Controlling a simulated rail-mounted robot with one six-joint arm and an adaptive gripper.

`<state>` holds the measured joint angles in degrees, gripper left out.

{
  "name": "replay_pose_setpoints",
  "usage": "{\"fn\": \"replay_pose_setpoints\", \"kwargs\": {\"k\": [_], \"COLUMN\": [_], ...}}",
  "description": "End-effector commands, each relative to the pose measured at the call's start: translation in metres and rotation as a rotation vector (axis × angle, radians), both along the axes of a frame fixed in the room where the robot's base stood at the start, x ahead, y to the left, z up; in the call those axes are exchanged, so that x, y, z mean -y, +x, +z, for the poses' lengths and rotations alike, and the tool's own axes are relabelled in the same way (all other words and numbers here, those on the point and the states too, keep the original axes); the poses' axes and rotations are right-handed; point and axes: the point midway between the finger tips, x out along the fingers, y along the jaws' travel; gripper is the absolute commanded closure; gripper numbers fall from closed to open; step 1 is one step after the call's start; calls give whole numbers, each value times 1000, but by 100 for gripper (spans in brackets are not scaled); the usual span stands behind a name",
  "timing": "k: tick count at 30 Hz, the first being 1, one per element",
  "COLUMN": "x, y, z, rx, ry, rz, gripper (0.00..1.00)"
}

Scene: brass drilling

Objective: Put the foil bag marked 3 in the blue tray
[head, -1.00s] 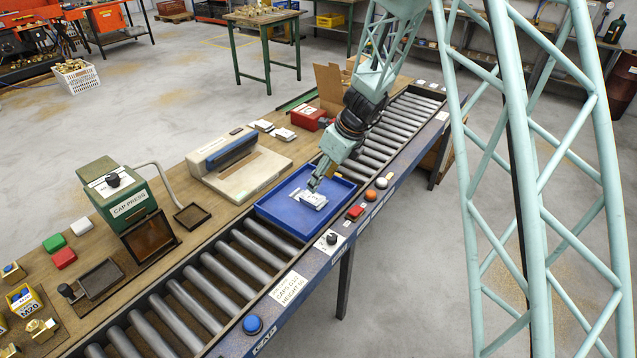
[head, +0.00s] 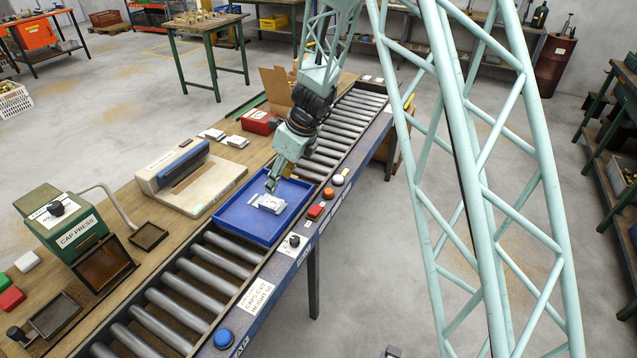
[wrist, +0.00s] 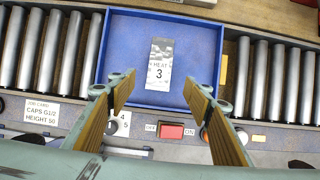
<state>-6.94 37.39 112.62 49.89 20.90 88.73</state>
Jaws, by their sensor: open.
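The foil bag marked 3 (wrist: 160,65) lies flat in the blue tray (wrist: 125,62), near its middle; the label reads "HEAT 3". In the head view the bag (head: 268,204) shows pale inside the tray (head: 240,220), which sits on the roller conveyor. My gripper (head: 271,186) is just above the bag. In the wrist view my gripper (wrist: 160,90) has its fingers spread wide with nothing between them, and the bag shows beyond the tips, apart from them.
A red box (head: 258,122), several pale packets (head: 236,141) and a cream machine (head: 190,180) stand along the bench. A red switch (head: 315,211) and an orange button (head: 328,193) are on the conveyor's front rail. Bare rollers (head: 195,288) lie left of the tray.

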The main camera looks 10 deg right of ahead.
Motion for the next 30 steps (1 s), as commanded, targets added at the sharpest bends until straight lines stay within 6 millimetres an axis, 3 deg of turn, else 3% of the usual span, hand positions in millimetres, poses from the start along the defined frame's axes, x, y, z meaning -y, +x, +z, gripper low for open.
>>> {"fn": "replay_pose_setpoints", "kwargs": {"k": [8,13,30], "x": [0,2,17], "y": [-1,-6,-64], "z": [4,18,123], "rx": [4,20,147], "ry": [-2,-9,-85], "rz": [8,50,386], "gripper": [54,54,54]}}
